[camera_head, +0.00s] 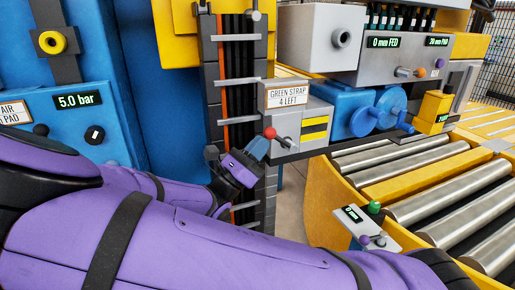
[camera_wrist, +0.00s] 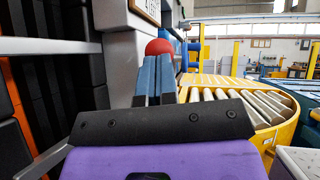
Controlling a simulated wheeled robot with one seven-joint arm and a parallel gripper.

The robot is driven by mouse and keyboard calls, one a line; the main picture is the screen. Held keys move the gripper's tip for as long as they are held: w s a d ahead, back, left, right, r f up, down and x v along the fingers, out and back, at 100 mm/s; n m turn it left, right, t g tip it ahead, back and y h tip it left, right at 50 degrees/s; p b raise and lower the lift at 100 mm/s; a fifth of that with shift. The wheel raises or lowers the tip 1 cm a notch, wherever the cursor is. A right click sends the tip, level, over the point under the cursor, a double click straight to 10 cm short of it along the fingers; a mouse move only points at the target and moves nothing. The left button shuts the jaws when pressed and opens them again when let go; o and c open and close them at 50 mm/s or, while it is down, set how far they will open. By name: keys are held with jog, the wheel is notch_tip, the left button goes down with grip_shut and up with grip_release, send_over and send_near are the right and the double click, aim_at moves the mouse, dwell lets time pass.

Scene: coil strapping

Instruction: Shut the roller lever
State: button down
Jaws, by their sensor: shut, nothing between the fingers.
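A red ball-ended lever (camera_head: 270,133) sticks out from the front of a grey box with a yellow and black panel. Its ball also shows in the wrist view (camera_wrist: 158,47), straight beyond my fingertips. My gripper (camera_head: 260,148), with blue fingers, is shut and empty, just below and left of the red ball. In the wrist view the blue fingers (camera_wrist: 155,75) lie together and overlap the ball's lower edge; I cannot tell whether they touch it. The lever's rod is mostly hidden there. No label shows which lever is the roller lever.
A small panel with a green-knobbed lever (camera_head: 374,207) and a purple knob stands by the yellow-framed roller conveyor (camera_head: 440,195). A blue handwheel (camera_head: 380,115) is right of the grey box (camera_head: 300,125). A dark strap rack (camera_head: 238,90) stands close left of my gripper.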

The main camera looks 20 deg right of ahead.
aim_at(269, 131)
jog(key=shift+r, duration=0.2)
jog(key=shift+d+r+m+g+y, duration=0.25)
jog(key=shift+r+g+y, duration=0.15)
jog(key=shift+y, duration=0.15)
jog(key=shift+d+r+m+g+y, duration=0.15)
jog(key=shift+r+m+g+y, duration=0.2)
jog(key=shift+y, duration=0.2)
jog(key=shift+d+r+m+g+y, duration=0.35)
jog(key=shift+d+r+y, duration=0.4)
jog(key=shift+r+y, duration=0.4)
jog(key=d+y, duration=0.1)
jog(key=r+y, duration=0.1)
jog(key=shift+d+r+m+g+y, duration=0.15)
jog(key=shift+d+m+g+y, duration=0.15)
jog(key=shift+d+y, duration=0.1)
jog(key=shift+d+r+y, duration=0.25)
jog(key=shift+d+y, duration=0.25)
jog(key=shift+y, duration=0.05)
jog(key=shift+d+r+y, duration=0.2)
jog(key=shift+d+y, duration=0.25)
jog(key=shift+y, duration=0.05)
